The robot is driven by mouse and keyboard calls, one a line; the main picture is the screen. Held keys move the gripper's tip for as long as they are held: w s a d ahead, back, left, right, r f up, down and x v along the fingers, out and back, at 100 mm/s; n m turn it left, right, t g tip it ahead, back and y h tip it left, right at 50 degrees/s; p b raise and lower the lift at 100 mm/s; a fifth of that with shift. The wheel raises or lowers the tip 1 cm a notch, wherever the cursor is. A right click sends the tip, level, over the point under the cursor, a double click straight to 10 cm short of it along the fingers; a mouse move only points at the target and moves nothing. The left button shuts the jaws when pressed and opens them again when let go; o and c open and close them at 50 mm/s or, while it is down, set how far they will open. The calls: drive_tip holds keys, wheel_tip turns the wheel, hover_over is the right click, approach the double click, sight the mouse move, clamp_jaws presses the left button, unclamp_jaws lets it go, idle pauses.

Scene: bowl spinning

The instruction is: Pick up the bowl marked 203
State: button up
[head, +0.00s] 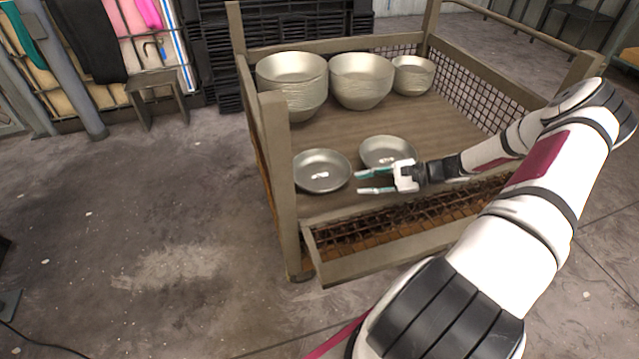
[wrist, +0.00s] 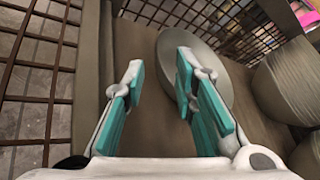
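Two shallow grey metal bowls lie side by side in the front part of the cart, the left bowl (head: 308,183) and the right bowl (head: 378,147). Each has a small white mark inside, too small to read, so I cannot tell which is 203. My gripper (head: 363,182) is open and empty, pointing left, right of the left bowl and in front of the right bowl. In the wrist view, my gripper's fingers (wrist: 160,70) are apart with bare board between them. One shallow bowl (wrist: 217,65) shows there beyond the right finger, partly hidden by it.
Stacks of deeper bowls stand at the back: left (head: 291,70), middle (head: 361,80) and a smaller right one (head: 412,76). The cart (head: 274,160) has wooden posts, rails and mesh sides, with mesh (wrist: 40,70) close on the wrist view's left. Board between the rows is clear.

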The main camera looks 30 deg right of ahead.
drive_tip(key=shift+w+f, duration=0.1)
drive_tip(key=shift+f, duration=0.3)
drive_tip(key=b+x, duration=0.2)
drive_tip(key=x, duration=0.6)
drive_tip(key=shift+w+d+b, duration=0.1)
drive_tip(key=shift+b, duration=0.2)
drive_tip(key=b+x, duration=0.1)
drive_tip(key=x, duration=0.1)
drive_tip(key=b+x, duration=0.1)
drive_tip(key=x, duration=0.1)
drive_tip(key=shift+w+f+b, duration=0.1)
drive_tip(key=shift+f+b, duration=0.2)
drive_tip(key=shift+f, duration=0.2)
drive_tip(key=shift+w+a, duration=0.3)
clamp_jaws()
